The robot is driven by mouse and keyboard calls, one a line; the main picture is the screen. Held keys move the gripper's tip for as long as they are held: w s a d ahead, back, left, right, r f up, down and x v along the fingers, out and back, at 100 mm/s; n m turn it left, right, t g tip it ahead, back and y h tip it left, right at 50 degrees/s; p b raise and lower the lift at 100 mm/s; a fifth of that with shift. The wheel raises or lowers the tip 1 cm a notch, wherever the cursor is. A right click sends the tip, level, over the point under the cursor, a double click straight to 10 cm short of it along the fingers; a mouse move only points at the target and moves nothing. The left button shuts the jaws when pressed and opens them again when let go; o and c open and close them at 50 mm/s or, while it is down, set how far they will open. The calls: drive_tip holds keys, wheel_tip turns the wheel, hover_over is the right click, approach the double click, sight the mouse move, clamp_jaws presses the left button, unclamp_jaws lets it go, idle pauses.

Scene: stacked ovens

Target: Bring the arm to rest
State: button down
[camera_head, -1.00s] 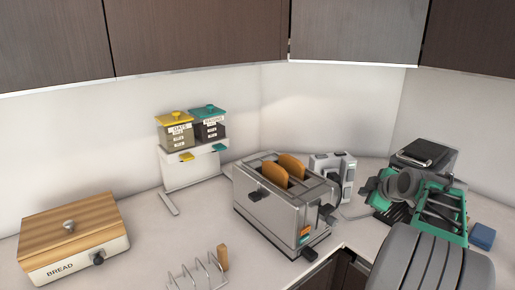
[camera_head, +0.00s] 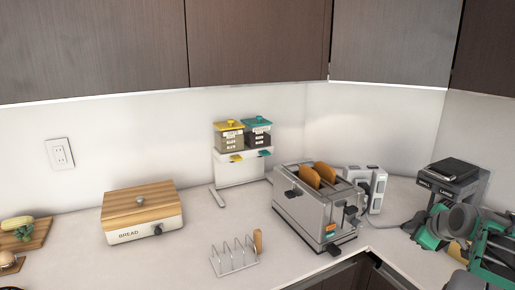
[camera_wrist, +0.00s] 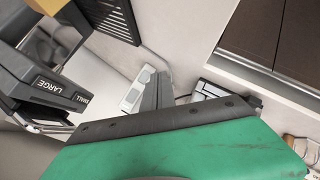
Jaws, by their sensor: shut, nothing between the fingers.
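My arm, green and grey, is at the right edge of the head view, partly cut off by the frame. My gripper (camera_wrist: 155,92) shows in the wrist view as two grey fingers, together and empty, beyond a green and black part of my arm. The fingertips cannot be made out in the head view. A dark grey device (camera_head: 452,182) stands just behind my arm, and it also shows large on the left in the wrist view (camera_wrist: 45,85), with the words LARGE and SMALL. I cannot tell whether my arm touches it.
A toaster (camera_head: 308,217) with two bread slices stands in the counter corner, a white power strip (camera_head: 376,203) behind it. A wire rack (camera_head: 233,257), bread box (camera_head: 142,222) and canister stand (camera_head: 240,170) are further left. Dark cabinets (camera_head: 258,40) hang above. Counter between them is clear.

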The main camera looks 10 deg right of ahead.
drive_tip(key=s+a+f+m+g+y+p, duration=0.1)
drive_tip(key=a+m+g+p, duration=0.1)
drive_tip(key=a, duration=1.2)
drive_tip(key=s+a+m+g+y+p, duration=0.1)
drive_tip(key=a+m+g, duration=0.1)
drive_tip(key=a, duration=1.1)
drive_tip(key=s+a+f+m+g+p, duration=0.1)
drive_tip(key=s+a+f, duration=0.1)
drive_tip(key=s+a, duration=0.4)
drive_tip(key=s+a+f+m+g+p, duration=0.1)
drive_tip(key=s+a+f+m, duration=0.1)
drive_tip(key=s+a, duration=0.5)
drive_tip(key=shift+s+f+g+y, duration=0.25)
drive_tip(key=shift+s+g+y, duration=0.05)
drive_tip(key=shift+s, duration=0.3)
